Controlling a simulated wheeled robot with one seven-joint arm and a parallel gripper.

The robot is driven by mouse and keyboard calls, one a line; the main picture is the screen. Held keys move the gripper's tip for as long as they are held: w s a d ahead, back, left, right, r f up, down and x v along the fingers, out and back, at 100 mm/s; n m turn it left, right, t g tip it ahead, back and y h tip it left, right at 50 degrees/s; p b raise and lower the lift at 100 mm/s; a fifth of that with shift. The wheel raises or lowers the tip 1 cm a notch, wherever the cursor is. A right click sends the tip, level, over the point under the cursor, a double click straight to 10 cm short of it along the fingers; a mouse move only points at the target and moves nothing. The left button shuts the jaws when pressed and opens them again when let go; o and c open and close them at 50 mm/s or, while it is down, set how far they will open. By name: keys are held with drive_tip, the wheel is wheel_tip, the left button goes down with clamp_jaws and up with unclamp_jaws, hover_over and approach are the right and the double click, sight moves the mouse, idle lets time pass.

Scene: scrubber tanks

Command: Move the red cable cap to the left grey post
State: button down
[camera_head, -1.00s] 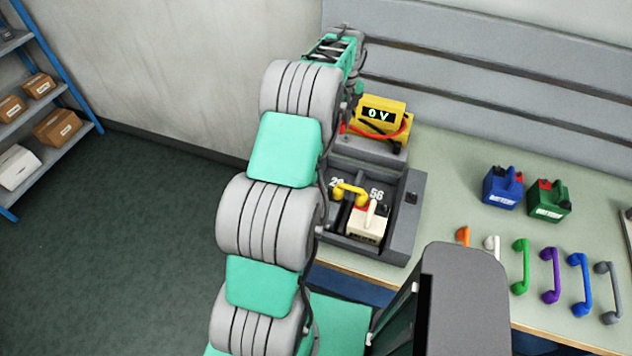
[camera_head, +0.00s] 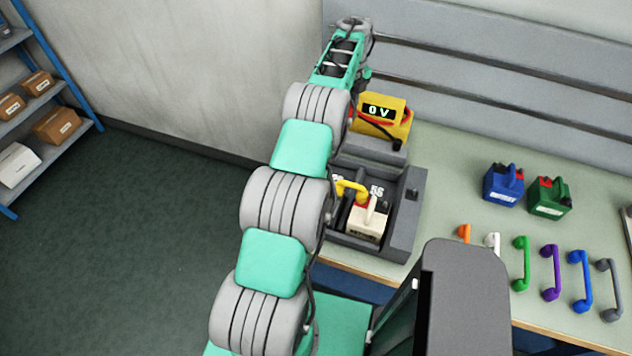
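The yellow meter (camera_head: 386,119) reads "0 V" and stands at the back of the bench, right of my arm. A short stretch of red cable shows along the meter's front; its cap is hidden, apparently behind my arm. A black cable runs down the meter's front to a black cap (camera_head: 397,144) on the grey block (camera_head: 372,153) below. The left grey post cannot be made out; my arm covers that side. My gripper is hidden behind my arm, so its fingers and anything in them do not show.
A dark grey tray (camera_head: 405,215) holds a cream battery (camera_head: 366,219) and a yellow handle (camera_head: 350,189). A blue battery (camera_head: 503,185) and a green battery (camera_head: 549,197) stand right. Several coloured handles line the front edge. The bench between is clear.

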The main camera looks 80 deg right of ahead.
drive_tip(key=shift+f+b, duration=1.35)
drive_tip(key=shift+f, duration=1.85)
drive_tip(key=shift+f, duration=0.1)
drive_tip(key=shift+f+b, duration=0.55)
drive_tip(key=shift+f, duration=0.4)
drive_tip(key=c, duration=1.1)
unclamp_jaws()
drive_tip(key=shift+o, duration=0.4)
drive_tip(key=o, duration=0.4)
drive_tip(key=shift+r, duration=0.1)
